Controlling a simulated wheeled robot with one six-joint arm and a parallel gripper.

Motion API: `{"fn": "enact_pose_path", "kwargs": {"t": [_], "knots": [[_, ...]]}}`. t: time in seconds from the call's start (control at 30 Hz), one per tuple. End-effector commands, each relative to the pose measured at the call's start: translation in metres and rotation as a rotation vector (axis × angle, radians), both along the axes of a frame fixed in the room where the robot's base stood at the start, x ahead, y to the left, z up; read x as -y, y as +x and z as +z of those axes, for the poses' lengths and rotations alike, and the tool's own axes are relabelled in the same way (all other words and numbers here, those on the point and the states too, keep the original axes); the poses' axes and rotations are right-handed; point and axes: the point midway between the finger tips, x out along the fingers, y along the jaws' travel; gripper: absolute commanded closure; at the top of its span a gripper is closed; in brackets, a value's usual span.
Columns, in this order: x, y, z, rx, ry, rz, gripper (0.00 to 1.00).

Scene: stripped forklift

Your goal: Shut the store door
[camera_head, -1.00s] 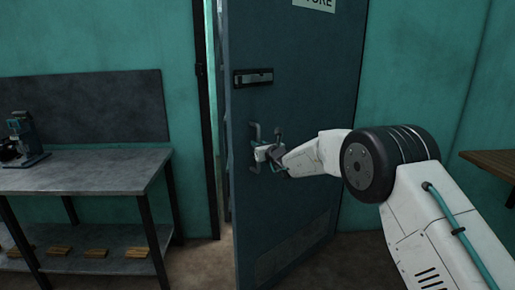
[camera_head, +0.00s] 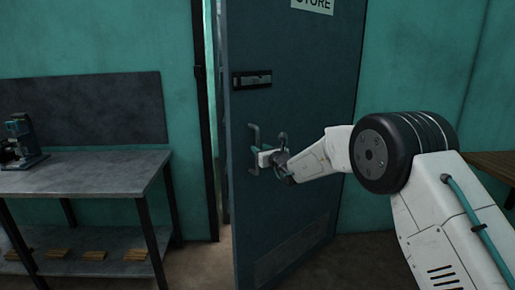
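My gripper (camera_head: 265,158) is at the handle, reaching in from the right. The handle's middle is partly hidden by it. The fingers are too small to tell whether they are closed on the handle or only beside it.
A grey metal workbench (camera_head: 90,172) stands to the left, with a small machine (camera_head: 22,142) on top and several wooden blocks (camera_head: 95,255) on its lower shelf. A wooden tabletop (camera_head: 492,164) is at the right edge. Floor shows between bench and door.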

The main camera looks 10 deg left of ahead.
Motion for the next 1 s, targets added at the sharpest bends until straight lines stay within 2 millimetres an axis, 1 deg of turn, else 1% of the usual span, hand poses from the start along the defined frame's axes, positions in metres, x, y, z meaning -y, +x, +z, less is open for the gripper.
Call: {"fn": "enact_pose_path", "kwargs": {"t": [0.03,0.1,0.23,0.4,0.6,0.67,0.7,0.73,0.77,0.87,0.9,0.97,1.0], "knots": [[0.007,-0.007,0.001,-0.001,-0.001,-0.001,0.66],[0.014,-0.015,0.001,0.000,-0.001,0.000,0.66],[0.024,-0.027,0.000,0.000,-0.001,0.000,0.66],[0.029,-0.032,-0.001,-0.001,-0.001,0.001,0.66],[0.029,-0.032,-0.001,0.001,-0.001,0.001,0.66],[0.029,-0.033,0.001,0.002,-0.002,0.002,0.83],[0.030,-0.034,0.004,0.009,-0.007,0.006,0.94],[0.031,-0.035,0.008,0.018,-0.012,0.012,1.00],[0.033,-0.037,0.014,0.031,-0.023,0.021,1.00],[0.043,-0.053,0.045,0.108,-0.087,0.078,1.00],[0.048,-0.064,0.062,0.152,-0.125,0.112,1.00],[0.059,-0.085,0.088,0.231,-0.198,0.174,1.00],[0.067,-0.103,0.105,0.288,-0.253,0.221,1.00]]}}
